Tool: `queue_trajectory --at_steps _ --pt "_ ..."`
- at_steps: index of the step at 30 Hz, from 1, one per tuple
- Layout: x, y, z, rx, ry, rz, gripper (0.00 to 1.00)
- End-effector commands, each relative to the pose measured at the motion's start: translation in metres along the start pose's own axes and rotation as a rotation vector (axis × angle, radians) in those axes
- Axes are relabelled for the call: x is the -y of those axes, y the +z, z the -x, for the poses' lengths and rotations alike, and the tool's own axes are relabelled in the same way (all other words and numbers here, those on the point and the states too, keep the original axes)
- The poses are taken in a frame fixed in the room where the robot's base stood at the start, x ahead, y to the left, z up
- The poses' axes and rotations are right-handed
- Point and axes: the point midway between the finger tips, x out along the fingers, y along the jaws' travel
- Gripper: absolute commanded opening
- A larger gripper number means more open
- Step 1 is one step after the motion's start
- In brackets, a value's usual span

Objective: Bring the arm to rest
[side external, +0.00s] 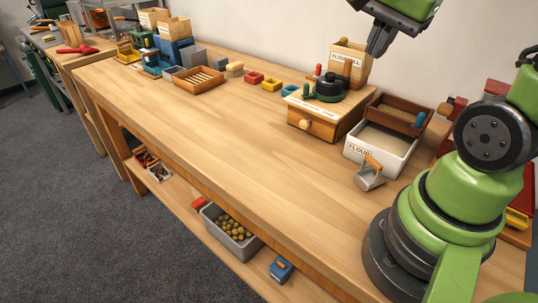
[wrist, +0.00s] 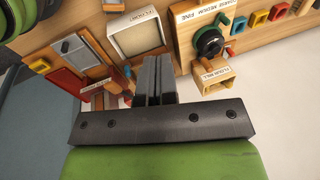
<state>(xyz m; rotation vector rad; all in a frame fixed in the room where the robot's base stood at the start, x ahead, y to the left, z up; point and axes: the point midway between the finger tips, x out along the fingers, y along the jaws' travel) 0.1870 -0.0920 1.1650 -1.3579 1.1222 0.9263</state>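My gripper (side external: 379,40) hangs in the air above the right part of the wooden workbench (side external: 215,125). Its dark fingers point down and sit close together, shut, with nothing seen between them. In the wrist view, the gripper (wrist: 155,62) shows the same paired fingers over the bench items. My gripper is apart from everything on the bench. Below it stand a mill with a black and green top (side external: 328,88), a wooden box labelled for flour (side external: 349,63) and a white box labelled flour (side external: 380,150).
Small coloured boxes (side external: 272,84) and a slatted crate (side external: 199,80) line the back. A grey bin of round items (side external: 229,231) sits on the lower shelf. The bench's front middle is clear.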

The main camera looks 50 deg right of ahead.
Motion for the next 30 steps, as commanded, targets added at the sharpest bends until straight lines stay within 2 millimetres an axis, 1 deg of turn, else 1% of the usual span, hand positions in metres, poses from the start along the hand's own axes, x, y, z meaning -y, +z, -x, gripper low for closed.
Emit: queue_trajectory --at_steps 1,3,6,9,12,16,30 --pt "-0.001 0.025 0.013 0.019 -0.084 0.206 0.0" --pt "-0.006 0.052 0.027 0.039 -0.185 0.469 0.0" --pt "-0.018 0.082 0.041 0.049 -0.317 0.787 0.0" --pt "-0.029 0.1 0.05 0.046 -0.42 1.01 0.0" --pt "-0.036 0.11 0.054 0.039 -0.481 1.139 0.0" --pt "-0.039 0.113 0.056 0.035 -0.504 1.193 0.0" --pt "-0.039 0.113 0.056 0.034 -0.501 1.189 0.0"
